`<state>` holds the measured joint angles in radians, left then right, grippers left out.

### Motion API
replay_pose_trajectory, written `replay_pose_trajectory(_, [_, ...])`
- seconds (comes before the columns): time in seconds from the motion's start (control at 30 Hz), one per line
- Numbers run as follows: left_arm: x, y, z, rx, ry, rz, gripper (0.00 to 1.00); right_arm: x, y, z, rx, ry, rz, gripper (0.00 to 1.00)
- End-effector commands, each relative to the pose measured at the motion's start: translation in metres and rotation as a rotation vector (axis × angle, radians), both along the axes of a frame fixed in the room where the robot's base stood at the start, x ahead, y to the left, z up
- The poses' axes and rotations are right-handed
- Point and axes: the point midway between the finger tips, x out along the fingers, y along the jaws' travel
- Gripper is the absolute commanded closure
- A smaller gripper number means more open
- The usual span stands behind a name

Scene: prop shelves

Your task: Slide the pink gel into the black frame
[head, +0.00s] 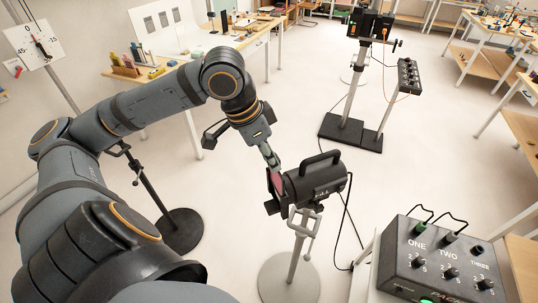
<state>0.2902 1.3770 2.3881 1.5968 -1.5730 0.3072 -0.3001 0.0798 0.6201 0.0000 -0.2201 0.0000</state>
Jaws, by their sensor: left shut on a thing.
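My left gripper (270,158) reaches down from my left arm to the front end of a black lamp. It is shut on the pink gel (277,181), which shows as a small dark pink patch below the fingertips. The gel is at the black frame (271,206) on the lamp's left end. How far it sits inside the frame is too small to tell. The lamp (316,182) has a top handle and pale lettering and stands on a grey stand (293,260). My right gripper is not in view.
A black control box (440,262) with knobs stands at the lower right, with cables nearby. Another stand (350,130) with black gear is behind the lamp. A dark stand base (180,232) is left of it. Tables line the back and right; the floor between is open.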

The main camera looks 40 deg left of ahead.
Motion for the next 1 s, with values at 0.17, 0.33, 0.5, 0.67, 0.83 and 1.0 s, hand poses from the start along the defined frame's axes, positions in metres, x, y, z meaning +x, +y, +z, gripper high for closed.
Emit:
replay_pose_trajectory(0.17, [0.0, 0.0, -0.003, 0.0, 0.0, 0.0, 1.0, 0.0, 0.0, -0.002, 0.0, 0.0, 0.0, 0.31])
replay_pose_trajectory(0.33, [0.0, 0.0, -0.005, 0.0, 0.0, 0.0, 1.0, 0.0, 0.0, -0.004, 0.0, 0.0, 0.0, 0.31])
replay_pose_trajectory(0.5, [0.0, 0.0, -0.007, 0.0, 0.0, 0.0, 1.0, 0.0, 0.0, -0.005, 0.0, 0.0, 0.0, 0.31])
replay_pose_trajectory(0.67, [0.0, -0.001, -0.009, 0.0, 0.0, 0.0, 1.0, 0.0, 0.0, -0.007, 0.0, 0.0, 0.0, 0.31])
replay_pose_trajectory(0.83, [0.0, -0.001, -0.011, 0.0, 0.0, 0.0, 1.0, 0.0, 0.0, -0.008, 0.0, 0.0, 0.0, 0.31])
replay_pose_trajectory(1.0, [0.0, -0.001, -0.013, 0.0, 0.0, 0.0, 1.0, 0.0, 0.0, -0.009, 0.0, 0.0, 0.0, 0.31])
